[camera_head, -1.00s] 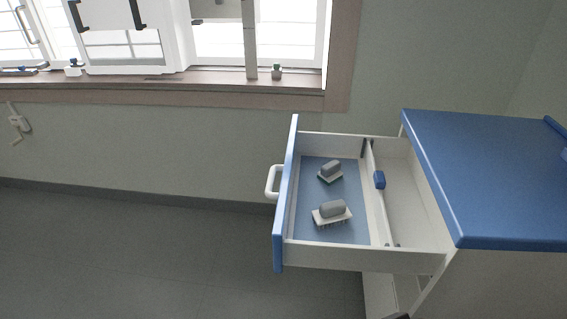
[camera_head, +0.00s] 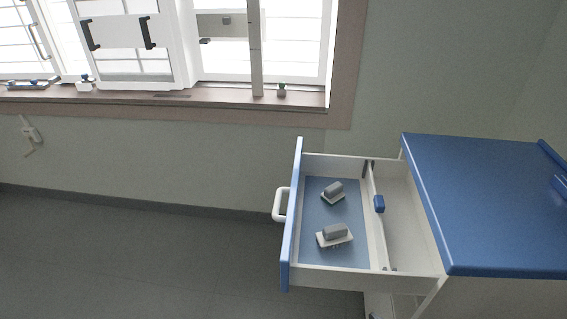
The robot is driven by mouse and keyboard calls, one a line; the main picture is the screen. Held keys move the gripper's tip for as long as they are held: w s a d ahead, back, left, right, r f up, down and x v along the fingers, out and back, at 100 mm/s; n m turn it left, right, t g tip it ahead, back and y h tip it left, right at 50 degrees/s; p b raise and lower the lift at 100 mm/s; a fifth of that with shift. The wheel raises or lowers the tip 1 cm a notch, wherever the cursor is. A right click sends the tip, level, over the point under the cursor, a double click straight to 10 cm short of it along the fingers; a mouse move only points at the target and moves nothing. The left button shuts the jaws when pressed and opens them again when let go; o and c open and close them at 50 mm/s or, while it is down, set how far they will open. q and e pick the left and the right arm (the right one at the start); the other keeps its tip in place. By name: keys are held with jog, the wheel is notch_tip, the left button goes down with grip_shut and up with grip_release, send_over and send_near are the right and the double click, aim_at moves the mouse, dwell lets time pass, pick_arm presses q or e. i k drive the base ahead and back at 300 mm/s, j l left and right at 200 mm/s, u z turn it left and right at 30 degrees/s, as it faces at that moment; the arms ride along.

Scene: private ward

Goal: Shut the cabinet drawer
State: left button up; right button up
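The cabinet (camera_head: 485,205) stands at the right with a blue top and white body. Its drawer (camera_head: 335,278) is pulled well out to the left. The drawer has a blue front panel (camera_head: 293,215) with a white handle (camera_head: 280,204) on its outer side. Two grey-and-white brush-like items (camera_head: 333,192) (camera_head: 335,235) lie on the drawer's blue floor. A divider rail with a blue block (camera_head: 379,204) runs across the drawer. Neither of my grippers shows in the head view.
A window (camera_head: 160,45) with a wooden sill (camera_head: 200,99) is in the wall behind. A white crank handle (camera_head: 31,134) hangs on the wall at the left. The grey floor (camera_head: 150,260) left of the drawer is clear.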

aim_at(416, 266)
jog(key=i+j+z, duration=0.15)
jog(key=j+z, duration=0.75)
jog(key=j, duration=0.2)
jog(key=i+z, duration=0.15)
jog(key=z, duration=0.15)
jog(key=i+z, duration=0.15)
jog(key=z, duration=0.2)
